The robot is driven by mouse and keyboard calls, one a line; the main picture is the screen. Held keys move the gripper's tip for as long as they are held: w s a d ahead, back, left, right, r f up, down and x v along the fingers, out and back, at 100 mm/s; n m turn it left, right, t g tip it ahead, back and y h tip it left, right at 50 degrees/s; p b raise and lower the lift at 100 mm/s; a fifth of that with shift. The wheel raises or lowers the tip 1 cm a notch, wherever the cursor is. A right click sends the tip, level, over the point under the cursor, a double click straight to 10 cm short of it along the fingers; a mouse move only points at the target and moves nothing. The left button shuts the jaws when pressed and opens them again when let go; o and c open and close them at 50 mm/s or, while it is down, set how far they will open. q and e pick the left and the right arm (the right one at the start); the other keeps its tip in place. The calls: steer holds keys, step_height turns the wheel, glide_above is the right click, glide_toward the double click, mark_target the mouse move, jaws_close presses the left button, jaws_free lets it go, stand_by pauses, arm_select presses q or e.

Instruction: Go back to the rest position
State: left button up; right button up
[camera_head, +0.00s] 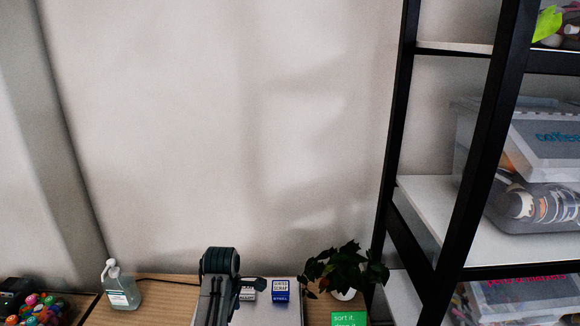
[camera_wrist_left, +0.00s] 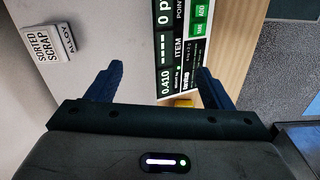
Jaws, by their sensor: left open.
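My left gripper (camera_wrist_left: 158,82) is open in the left wrist view, with its two dark blue fingers spread apart. It is over a black display panel (camera_wrist_left: 176,50) with white and green print, and I see nothing held between the fingers. A small yellow thing (camera_wrist_left: 184,102) shows just beyond the gripper's body, partly hidden. In the head view part of my left arm (camera_head: 220,265) stands at the bottom centre, in front of the table; its fingertips cannot be made out there. My right gripper is in neither view.
A white sorted scrap sign (camera_wrist_left: 48,42) lies left of the fingers. A black-framed shelf (camera_head: 480,150) is at right. The wall above is clear.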

arm_select(q)
steer(key=s+a+f+m+t, duration=0.1)
steer(key=s+a+f+m, duration=0.25)
steer(key=s, duration=0.45)
steer(key=s+a+f+m+t, duration=0.1)
steer(key=s+a+f+m, duration=0.2)
steer(key=s+a+f, duration=0.35)
steer(key=s+a+r+m+t, duration=0.1)
steer(key=s+r+m, duration=0.2)
steer(key=s+m, duration=0.55)
steer(key=s+a+r+m+t, duration=0.1)
steer(key=s+r+m, duration=0.2)
steer(key=s, duration=1)
step_height(320, 180, down, 35)
steer(key=s+a+g+b, duration=0.1)
steer(key=a+g+b, duration=0.1)
steer(key=a+b, duration=0.15)
steer(key=s+f+n+g+b, duration=0.1)
steer(key=s+f+b, duration=0.2)
steer(key=s+f, duration=1.5)
step_height(320, 180, down, 3)
steer(key=shift+r+y, duration=0.15)
steer(key=shift+y, duration=0.25)
